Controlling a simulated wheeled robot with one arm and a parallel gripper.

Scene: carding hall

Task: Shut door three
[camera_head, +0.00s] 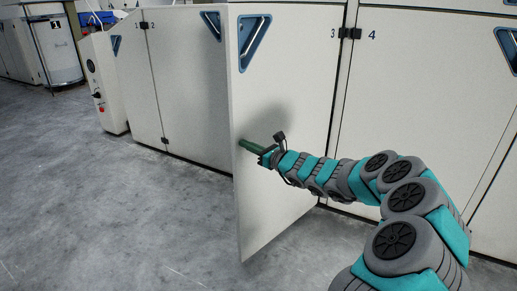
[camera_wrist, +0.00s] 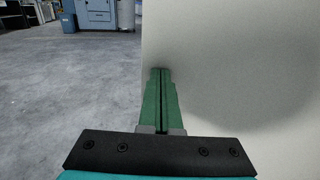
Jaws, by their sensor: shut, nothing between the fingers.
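Door three (camera_head: 285,120) is a large white panel with a blue triangular recessed handle (camera_head: 254,42) at its upper left. It is hinged on the right, beside the number 3, and stands ajar, its free left edge swung out from the machine front. My gripper (camera_head: 243,143) has its green fingers shut and empty, at the outer face of the door near its free edge, about mid-height. In the wrist view the fingertips (camera_wrist: 160,71) overlap the door's pale face (camera_wrist: 230,60) close to its left edge. I cannot tell whether they touch it.
Door four (camera_head: 425,90) is to the right and door two (camera_head: 185,80) to the left; both look shut. A white control post (camera_head: 103,85) with a red button stands further left. Grey concrete floor (camera_head: 110,210) is clear at the left and front.

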